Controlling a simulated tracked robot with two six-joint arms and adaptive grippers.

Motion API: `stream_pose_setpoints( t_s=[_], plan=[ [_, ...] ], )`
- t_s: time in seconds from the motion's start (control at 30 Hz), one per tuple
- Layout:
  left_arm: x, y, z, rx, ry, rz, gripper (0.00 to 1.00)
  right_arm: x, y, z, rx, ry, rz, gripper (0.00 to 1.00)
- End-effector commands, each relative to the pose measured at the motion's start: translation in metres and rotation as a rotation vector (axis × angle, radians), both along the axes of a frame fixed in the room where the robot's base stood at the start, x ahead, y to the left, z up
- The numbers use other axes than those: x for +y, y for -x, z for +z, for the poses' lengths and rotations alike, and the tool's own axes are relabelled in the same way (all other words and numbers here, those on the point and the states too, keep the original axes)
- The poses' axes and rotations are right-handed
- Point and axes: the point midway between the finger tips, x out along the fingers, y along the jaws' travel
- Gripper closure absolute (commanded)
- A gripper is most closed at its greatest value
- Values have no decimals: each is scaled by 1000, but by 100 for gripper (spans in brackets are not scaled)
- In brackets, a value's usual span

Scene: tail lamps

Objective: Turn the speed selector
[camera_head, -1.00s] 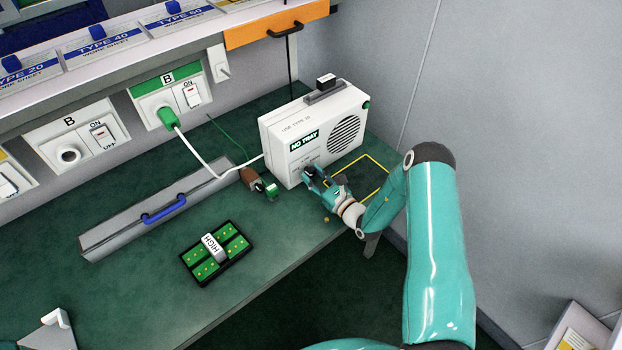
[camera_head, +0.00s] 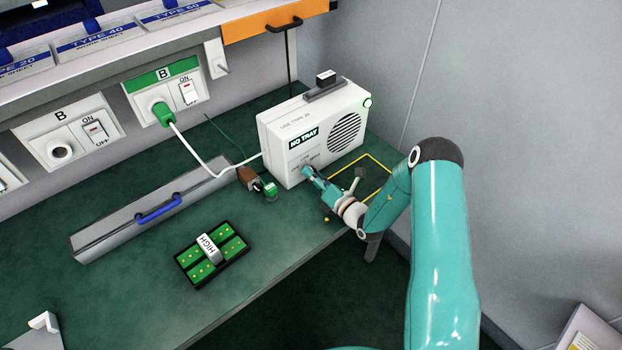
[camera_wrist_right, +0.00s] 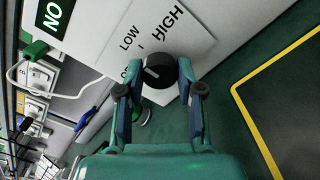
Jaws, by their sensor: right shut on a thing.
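The speed selector is a round black knob (camera_wrist_right: 161,71) with a white mark, on the front of the white machine (camera_head: 277,150). The words LOW and HIGH are printed beside it in the right wrist view, and a third label is partly hidden. My right gripper (camera_wrist_right: 159,94) has its two fingers on either side of the knob, shut on it. In the head view my right gripper (camera_head: 310,174) is against the lower front of the machine and hides the knob. The white mark points to the left in the wrist view. My left gripper is not in view.
A green NO TRAY sign (camera_head: 304,138) is on the machine. A green block tray marked HIGH (camera_head: 190,273) and a grey box with a blue handle (camera_head: 110,235) lie on the green bench. A yellow outline (camera_head: 378,161) is right of the machine. A white cable (camera_head: 190,150) runs to the wall socket.

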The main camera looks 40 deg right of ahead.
Motion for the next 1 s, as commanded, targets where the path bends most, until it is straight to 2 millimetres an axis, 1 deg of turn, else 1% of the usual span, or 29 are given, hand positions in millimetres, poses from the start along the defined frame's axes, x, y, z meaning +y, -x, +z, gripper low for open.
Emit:
stream_pose_setpoints(
  t_s=[0.03, 0.7, 1.0],
  plan=[
    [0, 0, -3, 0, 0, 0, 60, 0, 1, -4, 12, -47, -2, 98],
    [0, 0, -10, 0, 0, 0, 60, 0, 1, -4, 64, -680, -6, 98],
    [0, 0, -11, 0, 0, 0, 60, -1, 2, -4, 83, -917, -9, 98]
  ],
)
